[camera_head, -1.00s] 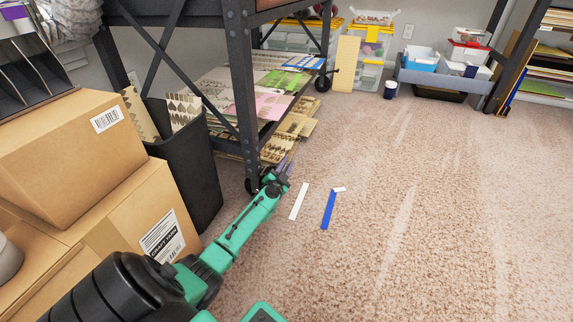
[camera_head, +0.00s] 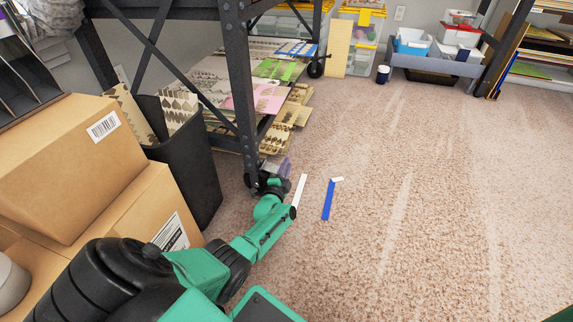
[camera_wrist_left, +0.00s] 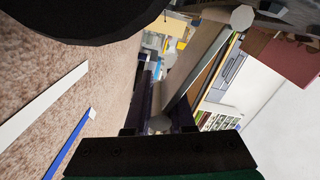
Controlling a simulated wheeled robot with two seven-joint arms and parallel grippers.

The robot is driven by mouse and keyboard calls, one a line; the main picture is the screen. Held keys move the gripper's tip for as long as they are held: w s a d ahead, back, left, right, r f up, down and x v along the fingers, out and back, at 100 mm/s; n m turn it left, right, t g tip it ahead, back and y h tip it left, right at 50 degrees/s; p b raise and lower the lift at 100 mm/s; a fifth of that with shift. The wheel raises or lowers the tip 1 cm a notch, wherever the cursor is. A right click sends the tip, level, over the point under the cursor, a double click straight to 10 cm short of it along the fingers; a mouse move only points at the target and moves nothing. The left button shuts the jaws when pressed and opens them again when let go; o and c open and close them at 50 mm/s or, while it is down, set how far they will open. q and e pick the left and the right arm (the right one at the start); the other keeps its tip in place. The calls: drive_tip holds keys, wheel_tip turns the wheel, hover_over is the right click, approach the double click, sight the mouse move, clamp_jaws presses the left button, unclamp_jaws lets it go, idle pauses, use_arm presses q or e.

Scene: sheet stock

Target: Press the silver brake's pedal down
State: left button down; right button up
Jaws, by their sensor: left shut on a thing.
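My left gripper (camera_head: 283,168) is low at the foot of the black rack's near leg, beside its caster. In the left wrist view, my two dark fingers (camera_wrist_left: 162,105) reach up from the black palm with a small pale grey piece (camera_wrist_left: 160,123) between them. It seems to be part of the silver brake, but its shape is too small to identify surely. A black wheel (camera_wrist_left: 85,15) fills the top left there, close to the fingers. In the head view my wrist and arm hide most of the brake, so I cannot tell its pedal's angle. My right gripper is not in view.
The black rack (camera_head: 238,80) stands over shelves of sheet stock (camera_head: 262,98). A black bin (camera_head: 188,165) and cardboard boxes (camera_head: 70,165) crowd the left. A white strip (camera_head: 299,190) and a blue strip (camera_head: 328,203) lie on the carpet. The carpet to the right is clear.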

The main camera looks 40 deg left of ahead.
use_arm(q)
drive_tip(key=shift+f+m, duration=0.3)
drive_tip(key=c, duration=0.8)
unclamp_jaws()
drive_tip(key=shift+o, duration=0.2)
drive_tip(key=shift+s, duration=0.15)
